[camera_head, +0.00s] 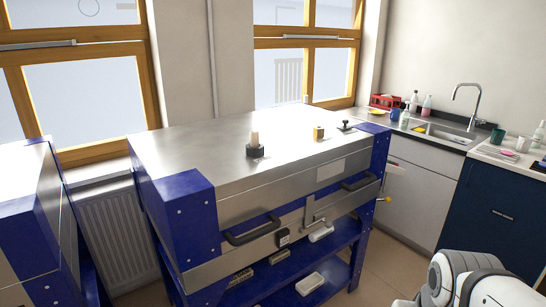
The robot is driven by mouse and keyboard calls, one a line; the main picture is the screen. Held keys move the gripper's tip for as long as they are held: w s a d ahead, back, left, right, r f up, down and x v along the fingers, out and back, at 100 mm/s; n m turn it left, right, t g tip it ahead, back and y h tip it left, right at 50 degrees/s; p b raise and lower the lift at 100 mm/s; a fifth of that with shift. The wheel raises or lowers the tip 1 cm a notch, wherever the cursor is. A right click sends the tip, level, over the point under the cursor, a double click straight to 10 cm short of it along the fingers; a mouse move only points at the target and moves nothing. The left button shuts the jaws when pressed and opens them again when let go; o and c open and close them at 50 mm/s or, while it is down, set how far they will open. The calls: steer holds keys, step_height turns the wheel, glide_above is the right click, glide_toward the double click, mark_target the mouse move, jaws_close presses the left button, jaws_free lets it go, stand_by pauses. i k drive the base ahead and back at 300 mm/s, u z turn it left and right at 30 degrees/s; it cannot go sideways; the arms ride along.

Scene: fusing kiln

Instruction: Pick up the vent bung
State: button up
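A pale, tapered plug, which looks like the vent bung (255,138), stands upright in a dark round collar (256,152) on the steel lid of the kiln (200,148). Its lower part is hidden by the collar. A small tan block (318,132) and a dark knob-like fitting (345,126) are farther right on the same lid. White rounded links of my arm show at the bottom right. My gripper is not in view, so its state and its place relative to the bung do not show.
The kiln has blue corners, front handles (253,231) and a blue lower shelf (330,262) with several items. Another blue-and-steel unit (28,215) stands at left. A sink counter (430,130) with bottles is at right. Much of the lid is clear.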

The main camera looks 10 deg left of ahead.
mark_target(254, 134)
steer(key=z, duration=0.25)
steer(key=k, duration=0.15)
steer(key=u, duration=1.55)
steer(key=i, duration=0.95)
